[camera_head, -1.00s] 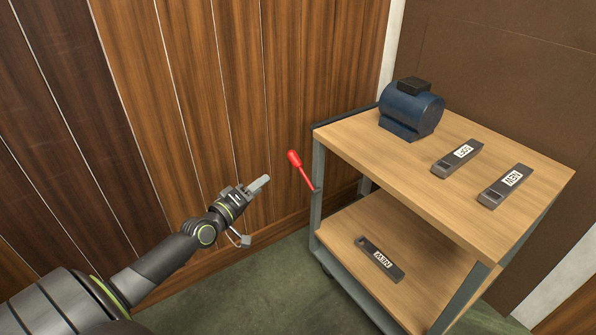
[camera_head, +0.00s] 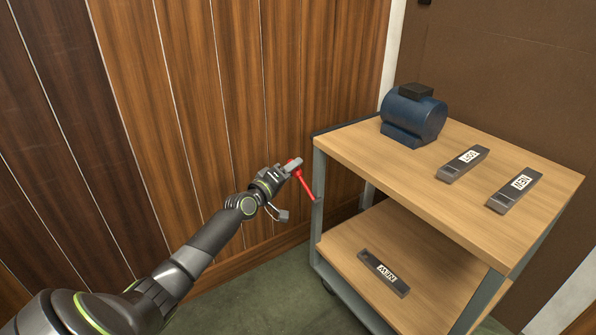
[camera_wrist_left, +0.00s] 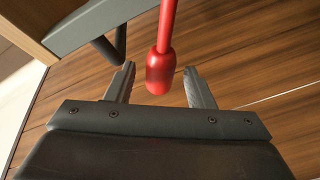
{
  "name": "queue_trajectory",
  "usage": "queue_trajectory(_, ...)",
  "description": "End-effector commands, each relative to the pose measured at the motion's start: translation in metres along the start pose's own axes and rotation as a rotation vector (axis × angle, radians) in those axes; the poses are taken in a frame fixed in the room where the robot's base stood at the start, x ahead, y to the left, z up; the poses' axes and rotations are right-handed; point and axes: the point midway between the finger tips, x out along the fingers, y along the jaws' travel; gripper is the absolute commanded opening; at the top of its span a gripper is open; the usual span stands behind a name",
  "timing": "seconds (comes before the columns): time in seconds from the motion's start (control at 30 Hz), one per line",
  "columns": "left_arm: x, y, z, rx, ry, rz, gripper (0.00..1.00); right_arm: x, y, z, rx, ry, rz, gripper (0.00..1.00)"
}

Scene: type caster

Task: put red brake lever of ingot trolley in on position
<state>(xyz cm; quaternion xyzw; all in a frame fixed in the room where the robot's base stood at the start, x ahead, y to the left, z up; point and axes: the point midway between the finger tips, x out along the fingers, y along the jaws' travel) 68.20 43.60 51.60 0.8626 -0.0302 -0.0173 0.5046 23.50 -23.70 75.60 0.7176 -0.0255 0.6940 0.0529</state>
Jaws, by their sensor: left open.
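The trolley (camera_head: 440,215) has two wooden shelves and a grey frame. Its red brake lever (camera_head: 305,188) slants up and left from the frame's left post. The lever's thicker red end (camera_wrist_left: 160,72) shows in the left wrist view, between the two fingers. My left gripper (camera_head: 292,168) is at the lever's upper end in the head view. Its fingers (camera_wrist_left: 158,88) are apart, one on each side of the lever's end, with a gap visible on both sides. My right gripper is not in view.
A blue motor-like block (camera_head: 413,115) and two labelled dark bars (camera_head: 462,163) (camera_head: 514,190) lie on the top shelf. Another labelled bar (camera_head: 383,272) lies on the lower shelf. A wood-panelled wall (camera_head: 230,100) stands close behind my left arm. Green floor (camera_head: 262,290) is clear left of the trolley.

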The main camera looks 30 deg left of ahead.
Motion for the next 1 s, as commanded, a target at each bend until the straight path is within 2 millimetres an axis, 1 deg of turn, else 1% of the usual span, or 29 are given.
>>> queue_trajectory(0.03, 0.009, -0.002, 0.002, -0.002, 0.000, 0.002, 0.48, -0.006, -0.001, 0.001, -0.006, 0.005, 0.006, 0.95)
queue_trajectory(0.1, 0.018, -0.002, 0.001, 0.000, 0.000, 0.001, 0.48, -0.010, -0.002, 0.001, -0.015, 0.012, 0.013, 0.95)
queue_trajectory(0.3, 0.034, -0.001, 0.001, 0.000, 0.000, 0.000, 0.48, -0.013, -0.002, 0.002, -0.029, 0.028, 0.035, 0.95)
queue_trajectory(0.4, 0.037, 0.000, 0.001, 0.000, -0.001, 0.000, 0.48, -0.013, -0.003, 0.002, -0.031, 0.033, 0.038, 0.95)
queue_trajectory(0.67, 0.038, 0.000, 0.000, 0.001, -0.001, -0.001, 0.48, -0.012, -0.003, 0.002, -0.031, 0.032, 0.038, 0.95)
queue_trajectory(0.77, 0.037, 0.000, 0.000, 0.000, -0.001, -0.001, 0.37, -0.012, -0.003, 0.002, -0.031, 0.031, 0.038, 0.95)
queue_trajectory(1.0, 0.037, 0.000, 0.000, 0.000, -0.001, -0.001, 0.05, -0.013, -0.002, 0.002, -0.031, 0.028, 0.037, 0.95)
